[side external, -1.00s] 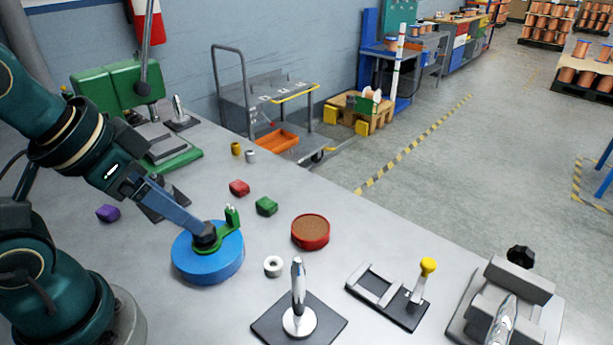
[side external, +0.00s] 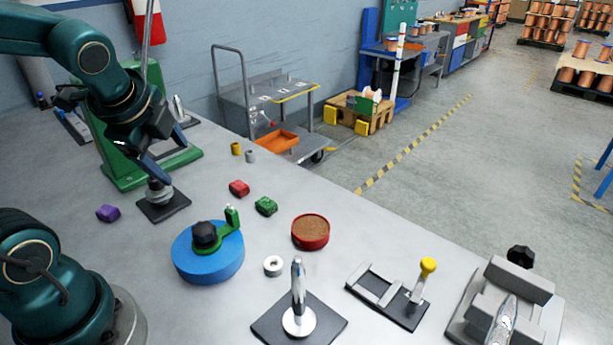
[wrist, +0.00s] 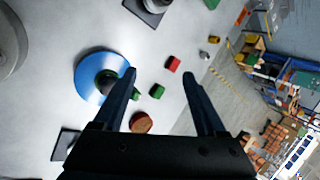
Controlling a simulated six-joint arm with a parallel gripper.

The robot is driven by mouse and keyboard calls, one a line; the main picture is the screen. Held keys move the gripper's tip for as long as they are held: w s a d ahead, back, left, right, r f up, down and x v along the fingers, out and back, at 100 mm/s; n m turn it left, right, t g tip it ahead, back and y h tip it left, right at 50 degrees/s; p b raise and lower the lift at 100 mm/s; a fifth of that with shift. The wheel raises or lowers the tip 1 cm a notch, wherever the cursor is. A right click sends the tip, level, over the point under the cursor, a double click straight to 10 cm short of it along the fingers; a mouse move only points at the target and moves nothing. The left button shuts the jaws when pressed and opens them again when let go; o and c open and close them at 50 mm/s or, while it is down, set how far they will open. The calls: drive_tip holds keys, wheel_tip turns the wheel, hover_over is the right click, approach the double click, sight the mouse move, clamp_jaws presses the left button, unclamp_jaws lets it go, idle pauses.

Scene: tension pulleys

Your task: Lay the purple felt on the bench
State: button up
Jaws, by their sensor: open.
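The purple felt (side external: 108,213) is a small purple block-like piece lying on the grey bench (side external: 215,318), left of the blue disc. It is not seen in the wrist view. My gripper (side external: 157,178) is open and raised, to the right of and beyond the felt, near a metal post on a dark plate (side external: 178,204). In the wrist view my two fingers (wrist: 159,77) are spread with nothing held between them. From the side, the fingertips overlap the post, so I cannot tell the gap to it.
A blue disc (side external: 208,266) carries a black knob (side external: 204,234) and a green arm. Red (side external: 239,188) and green (side external: 266,206) blocks, a red tin (side external: 310,232) and a white ring (side external: 273,266) lie nearby. A chrome-handled post (side external: 298,295) stands in front. A green press (side external: 120,160) is behind.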

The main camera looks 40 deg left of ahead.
drive_tip(key=s+a+f+m+g+y, duration=0.1)
drive_tip(key=a+f+m+g, duration=0.15)
drive_tip(key=a, duration=0.35)
drive_tip(key=s+a+f+m+g, duration=0.1)
drive_tip(key=a+f, duration=0.2)
drive_tip(key=a, duration=0.3)
drive_tip(key=n+g+h, duration=0.1)
drive_tip(key=n+g, duration=0.1)
drive_tip(key=g, duration=0.1)
hover_over(106, 209)
drive_tip(key=w+d, duration=0.1)
drive_tip(key=d, duration=0.2)
drive_tip(key=f, duration=0.4)
drive_tip(key=shift+w+a+f, duration=0.1)
drive_tip(key=shift+a+f, duration=0.15)
drive_tip(key=shift+f, duration=0.15)
drive_tip(key=shift+s+a+f, duration=0.2)
drive_tip(key=shift+f, duration=0.25)
drive_tip(key=shift+x, duration=2.05)
drive_tip(key=shift+w, duration=0.1)
clamp_jaws()
drive_tip(key=shift+r, duration=0.15)
